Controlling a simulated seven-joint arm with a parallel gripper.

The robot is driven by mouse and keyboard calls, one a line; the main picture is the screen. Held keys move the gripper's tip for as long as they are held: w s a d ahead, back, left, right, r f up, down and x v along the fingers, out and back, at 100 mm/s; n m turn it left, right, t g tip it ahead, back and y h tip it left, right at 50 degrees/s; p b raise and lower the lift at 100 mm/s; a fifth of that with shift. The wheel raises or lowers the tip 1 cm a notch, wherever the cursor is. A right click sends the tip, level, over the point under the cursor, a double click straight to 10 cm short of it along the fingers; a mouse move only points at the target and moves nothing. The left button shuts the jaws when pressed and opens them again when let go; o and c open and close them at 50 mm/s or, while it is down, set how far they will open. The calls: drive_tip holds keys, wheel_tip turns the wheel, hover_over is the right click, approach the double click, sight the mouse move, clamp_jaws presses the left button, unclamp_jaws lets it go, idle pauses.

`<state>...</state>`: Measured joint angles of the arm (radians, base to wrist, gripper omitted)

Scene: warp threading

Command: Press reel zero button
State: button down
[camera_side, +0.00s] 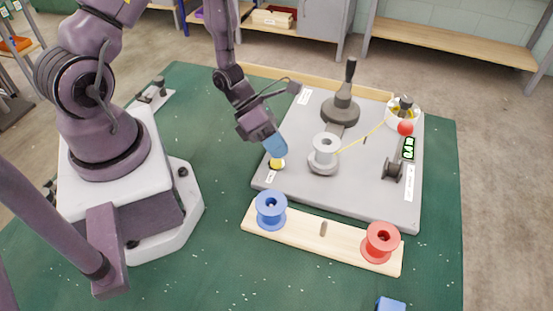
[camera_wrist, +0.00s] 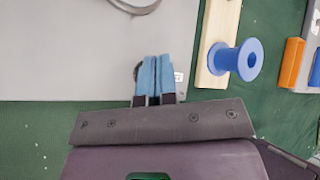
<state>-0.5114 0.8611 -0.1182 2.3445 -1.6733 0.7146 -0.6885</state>
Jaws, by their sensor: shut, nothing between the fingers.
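A yellow button (camera_side: 277,164) sits near the front left corner of the grey machine plate (camera_side: 300,190), with a small white label (camera_side: 272,177) just in front of it. My gripper (camera_side: 279,150) is shut, with blue fingertips pointing down right above the button. In the side view the tips overlap the button's upper edge; I cannot tell whether they touch it. In the wrist view the closed blue fingers (camera_wrist: 153,62) hide most of what lies beneath. Only a dark curved edge shows at their left, and part of a white label (camera_wrist: 178,76) at their right.
The plate carries a grey spool (camera_side: 324,155), a dark post (camera_side: 345,100), a yellow thread, a red ball (camera_side: 405,128) and a green display (camera_side: 409,148). In front, a wooden board holds a blue spool (camera_side: 271,210) and a red spool (camera_side: 380,243). Green mat around is mostly clear.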

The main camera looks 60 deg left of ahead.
drive_tip(key=shift+f, duration=0.2)
drive_tip(key=shift+f, duration=0.45)
idle(0.6)
idle(0.3)
drive_tip(key=shift+r, duration=0.85)
drive_tip(key=shift+r, duration=0.1)
drive_tip(key=shift+r, duration=2.45)
